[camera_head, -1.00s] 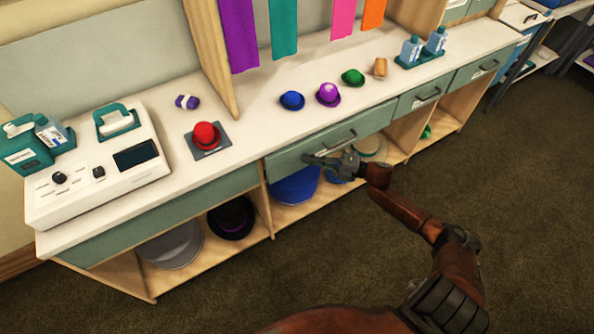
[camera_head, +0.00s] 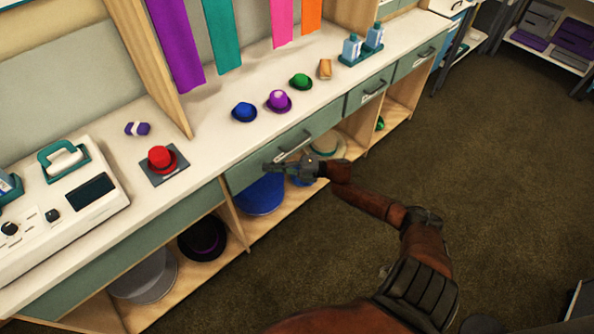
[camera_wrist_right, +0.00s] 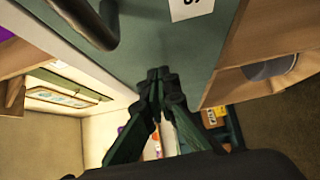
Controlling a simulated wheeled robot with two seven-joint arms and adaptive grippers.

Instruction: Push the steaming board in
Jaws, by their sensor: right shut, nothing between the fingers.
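No part is clearly marked as the steaming board. The closest match is a wide teal front (camera_head: 242,179) with a dark bar handle and a white label, just under the white worktop. I cannot tell whether it is fully flush. The wrist view shows this teal front (camera_wrist_right: 205,45) close up, with the handle at top left. My left gripper is not in view.
A white console (camera_head: 100,215) is at left. Open shelves below hold larger hats. The brown floor at right is clear.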

